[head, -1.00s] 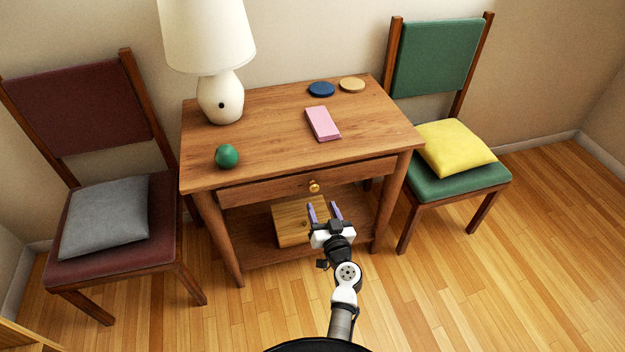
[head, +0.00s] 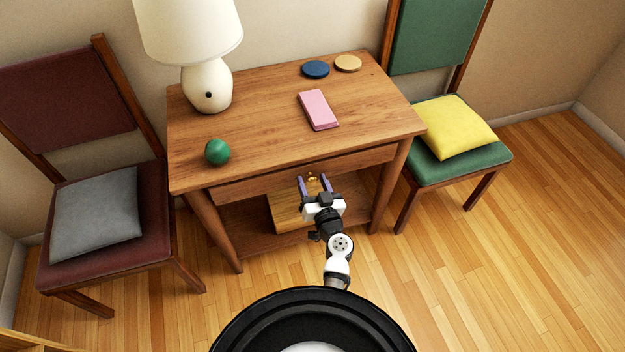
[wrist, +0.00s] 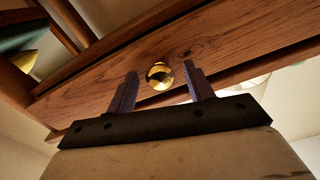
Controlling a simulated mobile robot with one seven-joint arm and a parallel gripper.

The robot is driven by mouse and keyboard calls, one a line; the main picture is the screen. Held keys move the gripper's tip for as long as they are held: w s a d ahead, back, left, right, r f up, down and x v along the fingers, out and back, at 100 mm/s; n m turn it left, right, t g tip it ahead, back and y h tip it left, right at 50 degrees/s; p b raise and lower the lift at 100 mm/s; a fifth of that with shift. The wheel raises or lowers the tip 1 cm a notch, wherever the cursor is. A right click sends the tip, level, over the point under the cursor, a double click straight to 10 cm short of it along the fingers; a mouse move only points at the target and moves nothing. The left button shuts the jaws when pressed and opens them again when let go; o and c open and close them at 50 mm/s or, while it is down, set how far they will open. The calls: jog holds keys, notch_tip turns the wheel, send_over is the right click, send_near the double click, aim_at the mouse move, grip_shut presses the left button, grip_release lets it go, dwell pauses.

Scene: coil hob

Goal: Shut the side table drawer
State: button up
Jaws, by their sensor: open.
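The side table (head: 260,132) is wooden, with one drawer (head: 250,184) under its top. The drawer front also shows in the wrist view (wrist: 225,50), where it looks a little tilted. A dark gap runs along its edge there; I cannot tell how far out it stands. The round brass knob (head: 313,177) is in the middle of the front and shows between my fingers in the wrist view (wrist: 159,76). My gripper (head: 314,184) is open and empty in front of the drawer, its two purple fingers either side of the knob. I cannot tell whether they touch anything.
On the tabletop are a lamp (head: 207,88), a green ball (head: 217,152), a pink block (head: 318,110) and two discs. A wooden box (head: 288,212) sits on the lower shelf. Chairs with cushions stand left (head: 95,215) and right (head: 458,127). The floor in front is clear.

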aim_at(309, 174)
jog(key=shift+c, duration=0.2)
grip_shut()
jog(key=shift+b+x, duration=1.05)
jog(key=shift+x, duration=0.85)
jog(key=shift+r, duration=0.1)
jog(key=shift+c, duration=2)
grip_release()
jog(key=shift+w, duration=0.1)
jog(key=o, duration=0.4)
jog(key=shift+w, duration=0.1)
jog(key=shift+o, duration=0.2)
jog(key=shift+s, duration=0.2)
